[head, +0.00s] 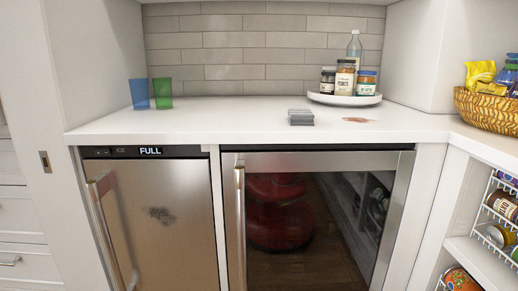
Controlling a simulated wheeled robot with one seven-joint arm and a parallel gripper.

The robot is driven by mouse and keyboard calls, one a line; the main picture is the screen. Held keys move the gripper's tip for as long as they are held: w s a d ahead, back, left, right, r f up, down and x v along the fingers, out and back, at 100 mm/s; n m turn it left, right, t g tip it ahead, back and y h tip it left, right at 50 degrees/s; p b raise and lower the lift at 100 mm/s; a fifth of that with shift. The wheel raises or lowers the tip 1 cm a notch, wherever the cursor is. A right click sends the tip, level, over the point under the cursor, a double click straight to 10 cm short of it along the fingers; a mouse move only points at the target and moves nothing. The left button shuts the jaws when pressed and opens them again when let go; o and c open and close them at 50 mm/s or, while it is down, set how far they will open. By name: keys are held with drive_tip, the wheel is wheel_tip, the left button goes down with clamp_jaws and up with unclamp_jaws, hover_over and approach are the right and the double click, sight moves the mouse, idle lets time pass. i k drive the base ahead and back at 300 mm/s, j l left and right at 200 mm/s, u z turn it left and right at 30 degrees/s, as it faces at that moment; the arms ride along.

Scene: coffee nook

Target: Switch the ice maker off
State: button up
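The ice maker (165,215) is the stainless steel under-counter unit on the left, with its door shut. A dark control strip (185,151) runs along its top edge. A lit display (150,151) on the strip reads "FULL", and faint small markings, one seeming to read "ICE", lie left of it. A vertical bar handle (106,230) is on the door's left side, and a dark smudge marks the door's middle. My gripper is not in view.
A glass-door fridge (400,215) stands right of the ice maker, its handle (240,225) sticking out. The white counter (235,115) above holds two glasses (151,93), a grey stack (301,117), and a tray (345,99) of jars. Wire can racks (492,210) are at right.

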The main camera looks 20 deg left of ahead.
sight(105, 151)
drive_tip(key=u, duration=1.8)
